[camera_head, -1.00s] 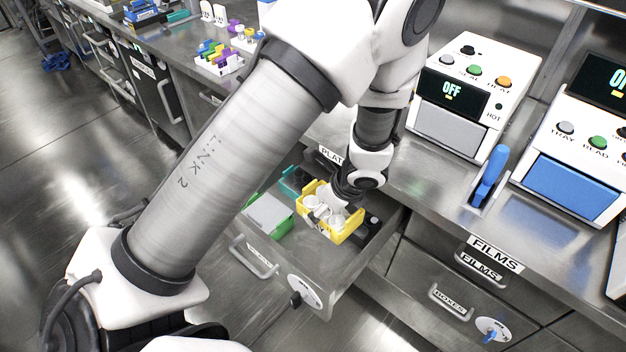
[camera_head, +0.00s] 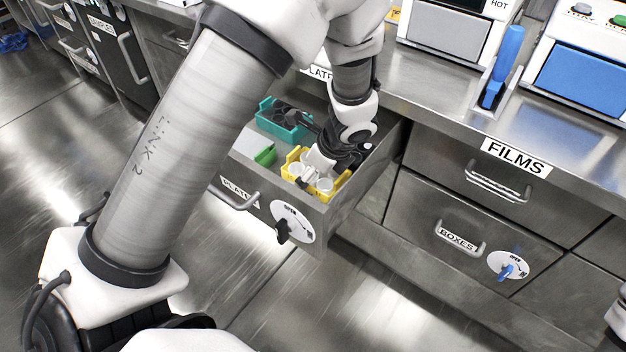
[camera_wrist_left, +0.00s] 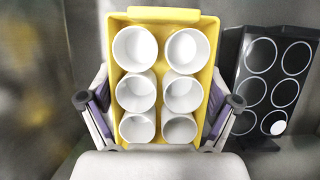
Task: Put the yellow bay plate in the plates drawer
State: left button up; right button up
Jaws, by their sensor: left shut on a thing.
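The yellow bay plate (camera_head: 342,184) is a yellow tray with several round white cups in two rows. It also fills the middle of the left wrist view (camera_wrist_left: 163,15). My left gripper (camera_head: 322,160) is shut on it, with one finger on each long side in the left wrist view (camera_wrist_left: 160,118). The plates drawer (camera_head: 255,207) is pulled open, and the plate is within its opening, near the front wall. I cannot tell whether the plate touches the drawer floor. My right gripper is not in view.
A teal rack (camera_head: 292,127) and a green and white plate (camera_head: 264,156) stand in the drawer. A black plate with round wells (camera_wrist_left: 278,75) is close on the right in the wrist view. The films drawer (camera_head: 470,178) and boxes drawer (camera_head: 430,222) beside it are shut.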

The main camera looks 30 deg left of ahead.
pick_arm(q)
jog(key=shift+f, duration=0.85)
jog(key=shift+r, duration=0.1)
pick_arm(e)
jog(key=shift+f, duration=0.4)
pick_arm(q)
jog(key=o, duration=0.9)
jog(key=shift+f, duration=0.2)
jog(key=shift+o, duration=0.2)
jog(key=shift+r, duration=0.15)
